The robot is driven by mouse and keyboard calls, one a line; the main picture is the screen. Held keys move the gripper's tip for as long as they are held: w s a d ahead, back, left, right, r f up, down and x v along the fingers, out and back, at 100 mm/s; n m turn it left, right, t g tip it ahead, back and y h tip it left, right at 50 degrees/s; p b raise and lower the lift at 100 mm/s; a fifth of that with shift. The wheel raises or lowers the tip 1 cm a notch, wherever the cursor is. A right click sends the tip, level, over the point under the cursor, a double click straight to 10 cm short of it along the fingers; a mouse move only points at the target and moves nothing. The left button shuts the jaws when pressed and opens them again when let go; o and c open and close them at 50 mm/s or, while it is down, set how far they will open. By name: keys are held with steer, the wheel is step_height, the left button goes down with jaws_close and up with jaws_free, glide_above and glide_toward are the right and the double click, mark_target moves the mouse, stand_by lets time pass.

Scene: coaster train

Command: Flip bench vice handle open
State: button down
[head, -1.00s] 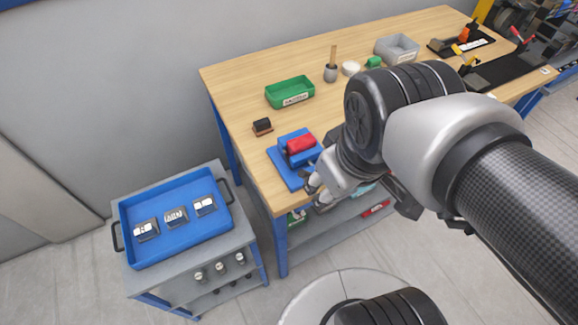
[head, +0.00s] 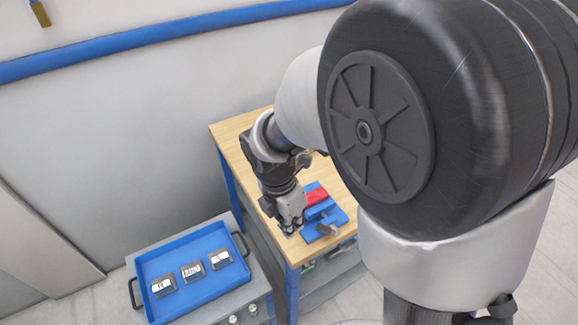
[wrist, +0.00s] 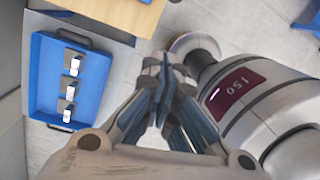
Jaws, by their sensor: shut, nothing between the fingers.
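The bench vice (head: 322,222) is blue with a red part on top and sits at the near corner of the wooden workbench in the head view. A grey handle (head: 328,229) shows at its front side; the view is too small to tell its exact position. My gripper (head: 290,229) points down just left of the vice, close to the bench corner. It is shut and empty; whether it touches the vice cannot be told. In the wrist view my gripper (wrist: 165,64) shows its fingers together, and the vice is not in view.
A blue tray (head: 200,297) with three metal-faced blocks stands on a grey cart (head: 246,284) left of the bench. A wall with a blue rail (head: 150,40) is behind. My base shows in the wrist view.

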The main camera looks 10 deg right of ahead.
mark_target(327, 228)
step_height(327, 228, down, 10)
steer(key=d+b, duration=0.2)
steer(key=b, duration=0.2)
steer(key=d+r, duration=0.1)
steer(key=w+d+r, duration=0.1)
steer(key=shift+w+d, duration=0.3)
steer(key=shift+d, duration=0.05)
